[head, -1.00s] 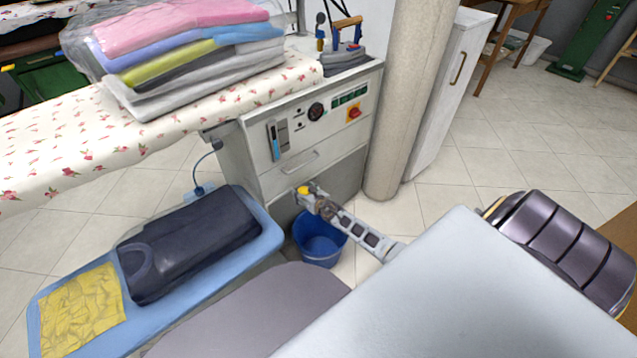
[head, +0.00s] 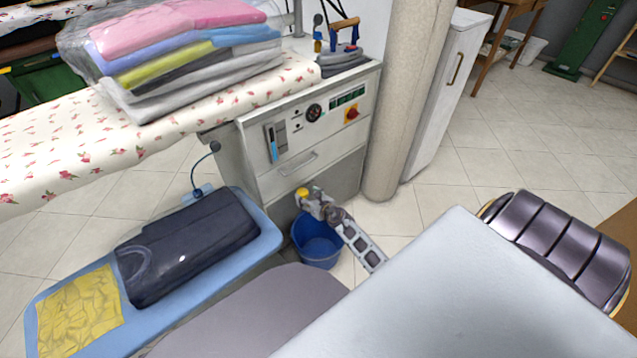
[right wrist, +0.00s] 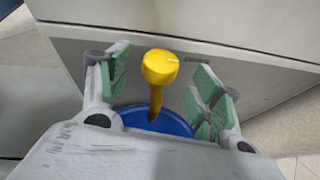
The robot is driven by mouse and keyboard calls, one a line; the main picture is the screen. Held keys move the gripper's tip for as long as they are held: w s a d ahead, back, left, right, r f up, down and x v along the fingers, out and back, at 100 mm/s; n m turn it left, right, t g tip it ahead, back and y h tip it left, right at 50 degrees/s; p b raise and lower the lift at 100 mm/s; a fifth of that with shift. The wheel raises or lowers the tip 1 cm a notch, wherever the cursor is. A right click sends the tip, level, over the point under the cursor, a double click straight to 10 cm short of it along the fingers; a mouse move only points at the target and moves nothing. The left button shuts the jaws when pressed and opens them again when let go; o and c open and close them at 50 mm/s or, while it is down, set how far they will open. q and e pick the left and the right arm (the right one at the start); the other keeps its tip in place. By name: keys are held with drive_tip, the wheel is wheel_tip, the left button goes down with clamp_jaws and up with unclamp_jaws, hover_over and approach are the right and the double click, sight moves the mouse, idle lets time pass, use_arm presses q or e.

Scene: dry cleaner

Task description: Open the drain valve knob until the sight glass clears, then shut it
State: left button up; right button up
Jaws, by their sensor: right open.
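The yellow drain valve knob (head: 302,192) is low on the front of the white and grey machine; in the right wrist view the knob (right wrist: 160,67) has a pale mark on its face and a yellow stem below. My right gripper (head: 313,203) is at the knob. In the right wrist view the gripper (right wrist: 158,84) is open, with green-padded fingers on either side of the knob and visible gaps to it. The sight glass (head: 271,143) is a narrow upright window on the machine's panel, with blue in it. My left gripper is not in view.
A blue bucket (head: 318,247) stands on the floor below the knob. A round pillar (head: 402,100) is to the machine's right. A flowered board (head: 90,150) with folded clothes and a blue board (head: 210,300) with a dark garment lie to the left.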

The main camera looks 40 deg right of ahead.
drive_tip(key=v, duration=0.7)
drive_tip(key=shift+s, duration=0.15)
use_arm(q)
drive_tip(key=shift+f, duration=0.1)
use_arm(e)
drive_tip(key=shift+d, duration=0.1)
idle(1.7)
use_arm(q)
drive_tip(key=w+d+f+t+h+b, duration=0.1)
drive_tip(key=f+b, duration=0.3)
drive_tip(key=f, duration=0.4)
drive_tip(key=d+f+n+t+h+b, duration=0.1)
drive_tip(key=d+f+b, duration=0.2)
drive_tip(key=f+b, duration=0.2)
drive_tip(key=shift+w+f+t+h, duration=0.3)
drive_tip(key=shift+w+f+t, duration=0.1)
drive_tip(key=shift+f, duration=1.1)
use_arm(e)
drive_tip(key=shift+s+a+f+n+t+h, duration=0.25)
drive_tip(key=shift+s+f+t, duration=0.25)
drive_tip(key=shift+f+t, duration=0.35)
drive_tip(key=shift+s+a+f+n+t+h, duration=0.2)
drive_tip(key=shift+s+f+t, duration=0.35)
drive_tip(key=shift+f, duration=0.5)
drive_tip(key=shift+s+a+f+n+t+h, duration=0.2)
drive_tip(key=shift+s+f+t, duration=0.3)
drive_tip(key=shift+f+t, duration=0.35)
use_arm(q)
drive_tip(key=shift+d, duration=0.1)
